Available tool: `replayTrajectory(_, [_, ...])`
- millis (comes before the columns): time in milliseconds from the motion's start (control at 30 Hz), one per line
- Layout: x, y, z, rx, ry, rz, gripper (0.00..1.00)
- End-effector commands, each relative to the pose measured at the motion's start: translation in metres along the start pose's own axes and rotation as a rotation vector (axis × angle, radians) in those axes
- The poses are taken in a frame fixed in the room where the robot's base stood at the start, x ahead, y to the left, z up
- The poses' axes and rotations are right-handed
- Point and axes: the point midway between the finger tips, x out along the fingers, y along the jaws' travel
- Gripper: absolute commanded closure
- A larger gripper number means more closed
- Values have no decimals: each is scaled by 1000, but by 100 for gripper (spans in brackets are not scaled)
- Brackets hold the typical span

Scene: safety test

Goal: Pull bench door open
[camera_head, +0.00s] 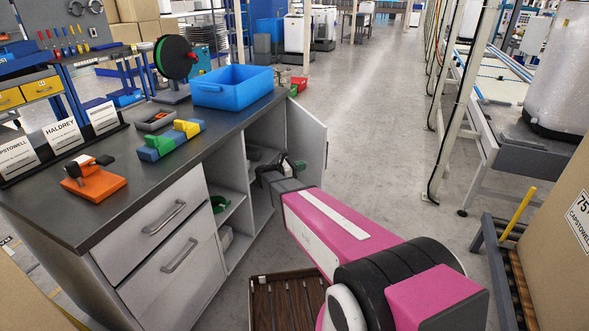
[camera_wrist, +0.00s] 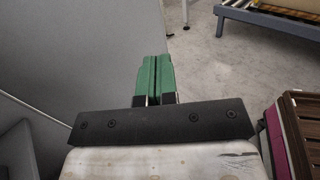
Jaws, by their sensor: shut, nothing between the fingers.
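The bench door (camera_head: 308,140) is a light grey panel at the far right end of the bench. It stands swung out, and the compartment beside it is open to view. My gripper (camera_head: 295,165) reaches in front of the door's inner face, partly hidden by my arm. In the wrist view, the gripper's green fingers (camera_wrist: 155,78) are together with nothing between them. A large grey panel, apparently the door (camera_wrist: 95,45), fills the left of that view, and its edge runs close to the fingertips. I cannot tell whether they touch it.
The dark-topped bench (camera_head: 228,118) holds a blue bin (camera_head: 232,88), colored blocks and an orange fixture. Drawers and open shelves are in its front. A brown slatted item (camera_head: 287,302) lies below my arm. Clear floor (camera_head: 375,150) lies right of the door.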

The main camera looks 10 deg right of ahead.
Motion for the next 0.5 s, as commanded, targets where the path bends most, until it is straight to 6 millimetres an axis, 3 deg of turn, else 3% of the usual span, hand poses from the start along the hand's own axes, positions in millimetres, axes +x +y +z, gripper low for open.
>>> replayTrajectory(200, [42,0,0,-1,-1,-2,100])
replayTrajectory(500, [75,1,0,-1,-1,1,100])
